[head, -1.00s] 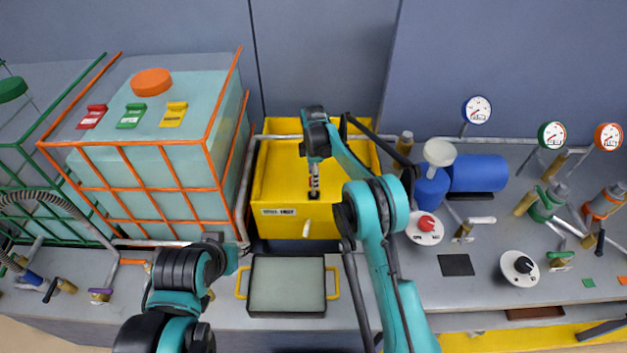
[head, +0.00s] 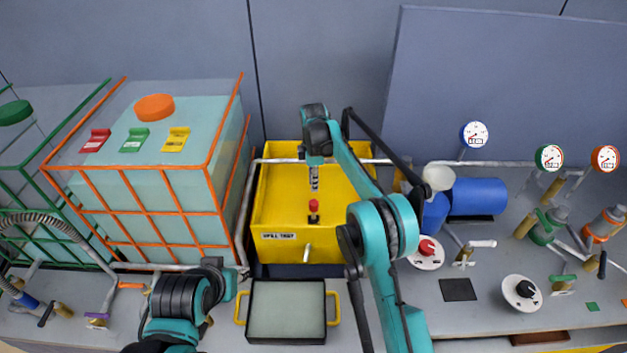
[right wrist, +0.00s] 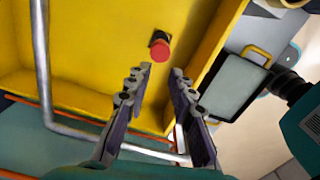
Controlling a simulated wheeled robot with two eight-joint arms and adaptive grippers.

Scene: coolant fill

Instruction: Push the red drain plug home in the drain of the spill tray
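The red drain plug (head: 314,206) stands on the dark drain fitting (head: 314,218) in the yellow spill tray (head: 270,215), near its front wall. I cannot tell how deep it sits. My right gripper (head: 314,184) is above and behind the plug in the head view, apart from it. In the right wrist view the two fingers of the right gripper (right wrist: 161,72) are spread with nothing between them. The red plug (right wrist: 161,49) shows just beyond the fingertips, its dark fitting (right wrist: 158,39) partly behind it.
A caged tank (head: 150,200) stands left of the tray, and a grey pipe (head: 242,215) runs between them. A pan with yellow handles (head: 286,312) lies in front. Blue cylinders (head: 478,196), valves and gauges are at right. A small handle (head: 308,251) sticks out of the tray front.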

